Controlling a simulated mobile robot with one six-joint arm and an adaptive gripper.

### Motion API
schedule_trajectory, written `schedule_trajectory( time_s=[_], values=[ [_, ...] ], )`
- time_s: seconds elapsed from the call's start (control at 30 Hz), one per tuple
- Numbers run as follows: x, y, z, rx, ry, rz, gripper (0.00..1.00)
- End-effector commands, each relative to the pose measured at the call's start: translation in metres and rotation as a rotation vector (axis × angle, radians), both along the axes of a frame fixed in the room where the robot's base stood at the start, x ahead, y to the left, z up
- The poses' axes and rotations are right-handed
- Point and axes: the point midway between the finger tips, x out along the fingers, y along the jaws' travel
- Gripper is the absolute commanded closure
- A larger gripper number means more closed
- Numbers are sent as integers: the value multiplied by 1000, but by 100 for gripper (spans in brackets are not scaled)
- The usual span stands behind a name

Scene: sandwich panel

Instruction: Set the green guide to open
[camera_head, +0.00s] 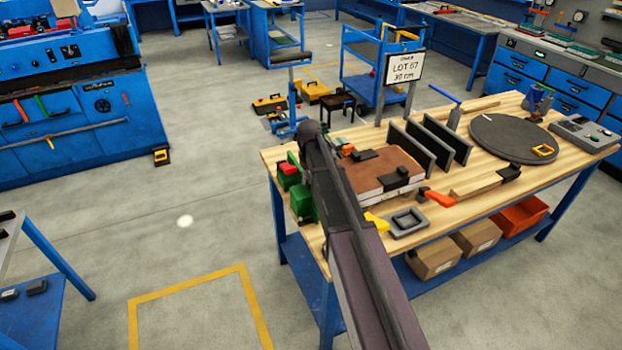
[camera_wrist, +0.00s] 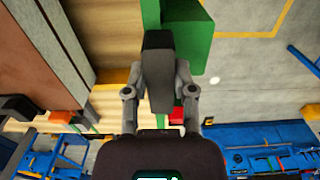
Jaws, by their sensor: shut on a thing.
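The green guide (camera_head: 304,205) is at the left end of the wooden bench, partly hidden behind my arm in the head view. In the wrist view, a green block (camera_wrist: 198,40) of it lies right at my fingertips, and a narrow green strip shows below. My gripper (camera_wrist: 158,45) is drawn together at the guide, its dark fingers covering the part between them. I cannot see the gripped part itself. A small red part (camera_wrist: 178,115) sits beside the green strip; it also shows at the bench corner in the head view (camera_head: 289,167).
A brown-topped block (camera_head: 385,172) with black clamps stands right of my arm. Black upright plates (camera_head: 430,140), a grey tray (camera_head: 407,222), an orange-handled clamp (camera_head: 438,198) and a round dark turntable (camera_head: 513,138) are on the bench.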

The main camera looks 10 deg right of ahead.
Motion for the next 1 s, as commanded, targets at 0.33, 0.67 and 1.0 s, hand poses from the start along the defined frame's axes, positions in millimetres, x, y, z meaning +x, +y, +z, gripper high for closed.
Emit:
schedule_trajectory(
  time_s=[0.33,0.67,1.0],
  values=[
    [1,-11,0,-1,-1,-11,31],
    [1,-12,0,0,-2,-13,31],
    [0,-13,0,0,-2,-14,31]
  ],
)
